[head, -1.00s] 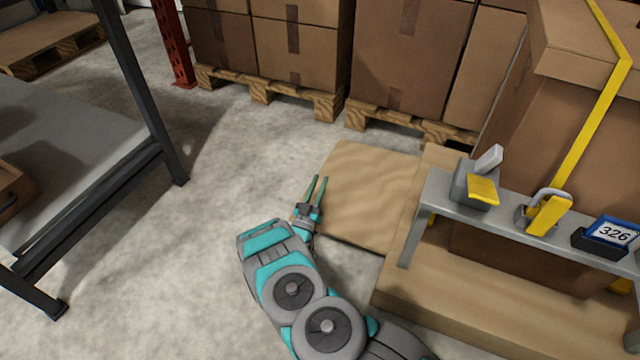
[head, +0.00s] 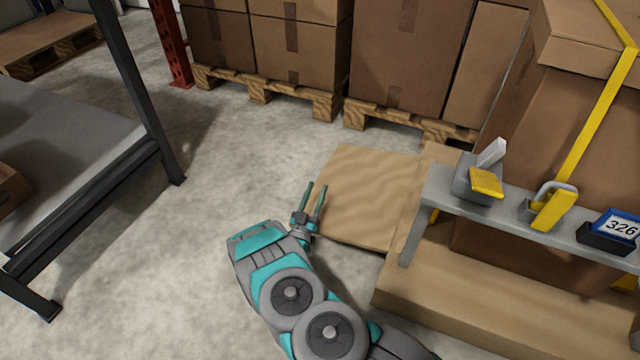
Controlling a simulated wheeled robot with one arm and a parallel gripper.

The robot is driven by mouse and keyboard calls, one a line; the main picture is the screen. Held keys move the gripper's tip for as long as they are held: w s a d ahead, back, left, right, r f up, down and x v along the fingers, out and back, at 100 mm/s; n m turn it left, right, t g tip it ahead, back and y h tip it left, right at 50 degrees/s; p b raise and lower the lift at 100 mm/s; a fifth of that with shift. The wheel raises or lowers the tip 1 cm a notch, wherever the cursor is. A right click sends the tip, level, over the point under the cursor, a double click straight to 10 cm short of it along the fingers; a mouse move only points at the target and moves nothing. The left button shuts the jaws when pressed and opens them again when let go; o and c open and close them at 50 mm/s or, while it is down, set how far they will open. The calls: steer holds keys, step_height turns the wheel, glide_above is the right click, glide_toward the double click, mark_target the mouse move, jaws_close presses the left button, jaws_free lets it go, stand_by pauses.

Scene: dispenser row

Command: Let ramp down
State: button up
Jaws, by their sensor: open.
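The ramp (head: 368,198) is a flat light-brown wooden panel. It lies low, at about floor level, against the left end of the wooden platform (head: 470,310). My gripper (head: 313,187) is open, with two thin teal fingers pointing away from me. It is at the ramp's left edge in the picture, and nothing shows between the fingers. I cannot tell whether the fingers touch the ramp or hover above it.
A dark-framed table (head: 60,150) is at left. Concrete floor between is clear.

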steer(key=shift+s+d+b+v, duration=0.1)
steer(key=shift+d+b+v, duration=0.1)
steer(key=shift+v, duration=1.2)
steer(key=shift+s+d+b+v, duration=0.1)
steer(key=shift+d+b+v, duration=0.1)
steer(key=shift+v, duration=1.15)
steer(key=shift+r, duration=0.2)
steer(key=shift+s+a+f, duration=0.1)
steer(key=shift+s+f, duration=0.05)
steer(key=shift+s, duration=0.2)
steer(key=s+a, duration=0.3)
steer(key=s, duration=0.9)
steer(key=shift+a+p, duration=0.2)
steer(key=shift+p, duration=0.25)
steer(key=shift+w+f, duration=0.1)
